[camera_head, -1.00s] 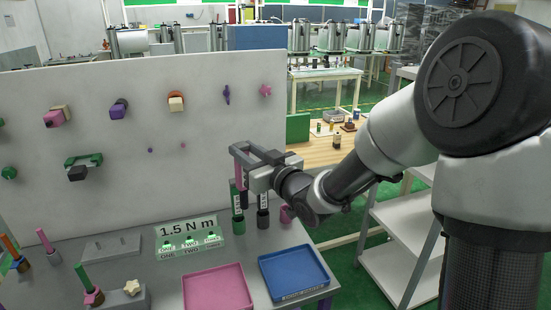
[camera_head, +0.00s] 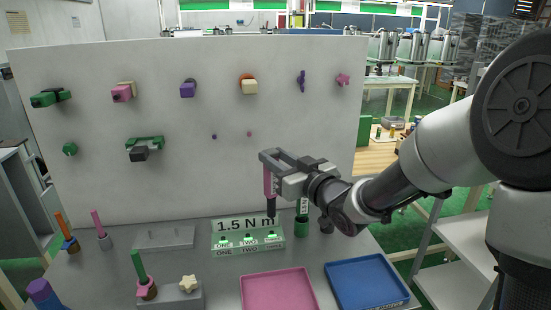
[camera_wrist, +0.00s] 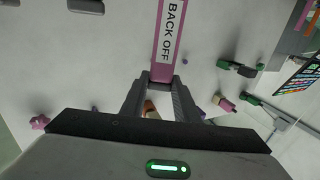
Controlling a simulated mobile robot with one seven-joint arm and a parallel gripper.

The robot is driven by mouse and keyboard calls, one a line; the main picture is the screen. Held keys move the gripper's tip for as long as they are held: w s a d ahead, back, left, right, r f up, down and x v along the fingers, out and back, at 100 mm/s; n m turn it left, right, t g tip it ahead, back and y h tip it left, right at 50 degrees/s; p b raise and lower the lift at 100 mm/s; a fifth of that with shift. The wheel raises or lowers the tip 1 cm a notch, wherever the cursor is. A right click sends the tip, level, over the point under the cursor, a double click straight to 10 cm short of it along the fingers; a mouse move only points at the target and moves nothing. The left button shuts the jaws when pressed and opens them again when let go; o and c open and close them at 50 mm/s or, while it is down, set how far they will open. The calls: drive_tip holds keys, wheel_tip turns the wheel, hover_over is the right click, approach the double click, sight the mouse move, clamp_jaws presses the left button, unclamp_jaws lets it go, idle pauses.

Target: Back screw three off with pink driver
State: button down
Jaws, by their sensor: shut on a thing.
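My gripper (camera_head: 266,158) is shut on the pink driver (camera_head: 269,185), which hangs nearly upright with its dark tip down. In the wrist view the driver shows the words "BACK OFF" (camera_wrist: 167,35) between the fingers of my gripper (camera_wrist: 161,82). A pale green block (camera_head: 235,248) marked "1.5 N m" stands on the bench, with three green-topped screws labelled ONE, TWO and THREE. Screw three (camera_head: 272,236) is the rightmost. In the head view the driver's tip is just above screw three; I cannot tell the gap or the depth.
A green holder (camera_head: 302,228) and a dark one stand right of the block. A pink tray (camera_head: 278,290) and a blue tray (camera_head: 366,282) lie at the front. The upright panel (camera_head: 200,180) with pegs stands behind. A grey rack (camera_head: 165,238) is left of the block.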

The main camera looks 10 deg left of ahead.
sight(274, 179)
drive_tip(key=shift+f+b, duration=2.2)
drive_tip(key=shift+f, duration=0.15)
drive_tip(key=shift+f+b, duration=1.1)
idle(1.2)
drive_tip(key=shift+r, duration=0.35)
idle(1.8)
drive_tip(key=shift+r+p, duration=2.15)
drive_tip(key=shift+r, duration=0.55)
